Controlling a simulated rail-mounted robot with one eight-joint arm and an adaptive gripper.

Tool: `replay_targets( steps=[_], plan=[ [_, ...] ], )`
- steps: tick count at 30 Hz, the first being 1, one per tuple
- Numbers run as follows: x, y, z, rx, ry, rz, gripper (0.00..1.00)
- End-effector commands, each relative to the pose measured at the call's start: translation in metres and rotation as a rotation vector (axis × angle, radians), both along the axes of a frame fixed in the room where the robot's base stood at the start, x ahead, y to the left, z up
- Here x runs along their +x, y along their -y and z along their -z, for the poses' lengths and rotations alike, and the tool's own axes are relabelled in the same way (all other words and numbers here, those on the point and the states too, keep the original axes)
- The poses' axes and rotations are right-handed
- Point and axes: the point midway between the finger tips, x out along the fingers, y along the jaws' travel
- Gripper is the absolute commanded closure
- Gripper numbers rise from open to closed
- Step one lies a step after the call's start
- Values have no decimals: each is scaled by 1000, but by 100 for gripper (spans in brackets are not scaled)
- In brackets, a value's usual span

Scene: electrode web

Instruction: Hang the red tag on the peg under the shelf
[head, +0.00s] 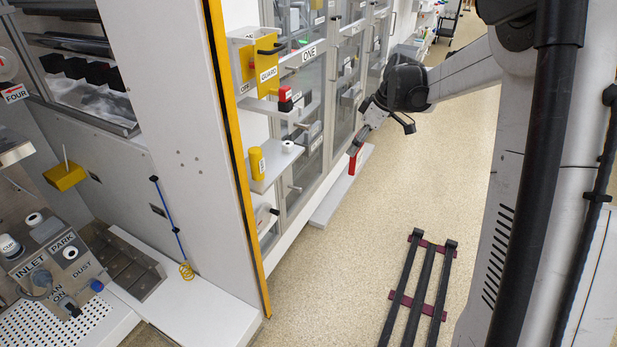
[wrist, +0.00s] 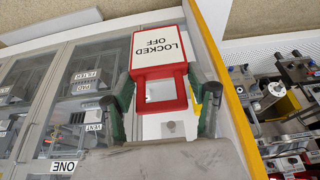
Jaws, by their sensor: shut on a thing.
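The red tag has a white "LOCKED OFF" face (wrist: 158,52) and a square red loop with an open middle below it in the wrist view. My gripper (wrist: 165,100) is shut on it, with a green-padded finger on each side of the loop. In the head view the red tag (head: 353,162) hangs small below my gripper (head: 361,142), out over the floor, right of the shelves and apart from them. An upper shelf (head: 262,104) and a lower shelf (head: 272,172) stick out beside the yellow-edged post. I cannot make out the peg for certain in either view.
Glass cabinet doors (head: 308,150) with protruding handles stand behind. A black rack (head: 420,290) lies on the otherwise open floor.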

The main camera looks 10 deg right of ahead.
Motion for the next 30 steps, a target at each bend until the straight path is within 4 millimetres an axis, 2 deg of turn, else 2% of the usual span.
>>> replay_targets(
  steps=[5, 18, 21, 25, 30],
  plan=[
    [11, -9, 38, 0, 0, -1, 75],
    [55, -55, 182, -1, 0, -2, 75],
    [62, -65, 211, -1, 0, -2, 75],
    [69, -76, 239, 0, 0, -2, 75],
    [74, -83, 257, 0, 0, 0, 75]
  ],
)
